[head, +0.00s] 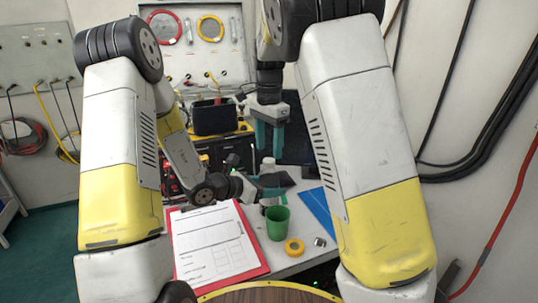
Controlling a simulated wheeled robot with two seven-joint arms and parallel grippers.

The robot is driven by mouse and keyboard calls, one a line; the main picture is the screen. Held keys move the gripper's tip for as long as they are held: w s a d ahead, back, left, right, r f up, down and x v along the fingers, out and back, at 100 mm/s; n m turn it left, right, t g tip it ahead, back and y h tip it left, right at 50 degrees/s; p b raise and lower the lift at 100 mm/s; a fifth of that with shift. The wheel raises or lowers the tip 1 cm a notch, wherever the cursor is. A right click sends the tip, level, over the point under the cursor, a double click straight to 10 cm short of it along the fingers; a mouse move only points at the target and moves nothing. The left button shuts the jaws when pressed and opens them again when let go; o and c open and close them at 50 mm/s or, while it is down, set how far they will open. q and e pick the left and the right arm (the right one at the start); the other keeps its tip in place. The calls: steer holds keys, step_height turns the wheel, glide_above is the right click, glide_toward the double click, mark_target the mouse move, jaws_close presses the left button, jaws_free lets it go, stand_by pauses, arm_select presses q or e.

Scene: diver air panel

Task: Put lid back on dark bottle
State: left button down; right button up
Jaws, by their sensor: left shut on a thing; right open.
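My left gripper (270,188) is low over the table and shut around a bottle (268,164). The bottle's pale top shows above the fingers; much of its body is hidden by the gripper and a dark piece beside it. I cannot tell its full colour or whether it touches the table. My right gripper (270,133) is open and empty, pointing down with teal fingers just above the bottle top. A small silver piece (320,242) lies at the table's right front; I cannot tell whether it is the lid.
A green cup (277,223) stands just in front of the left gripper. A yellow tape roll (294,247) lies beside it. A red clipboard (262,269) with paper covers the left front, and a blue flat piece (316,208) lies right. A black bin (214,117) stands behind.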

step_height(320, 180, up, 8)
steer(key=shift+r, duration=0.2)
arm_select(q)
steer(key=shift+c, duration=1.9)
jaws_free()
steer(key=v, duration=0.7)
steer(key=shift+s+a, duration=0.25)
steer(key=shift+a, duration=0.05)
steer(key=shift+r, duration=0.1)
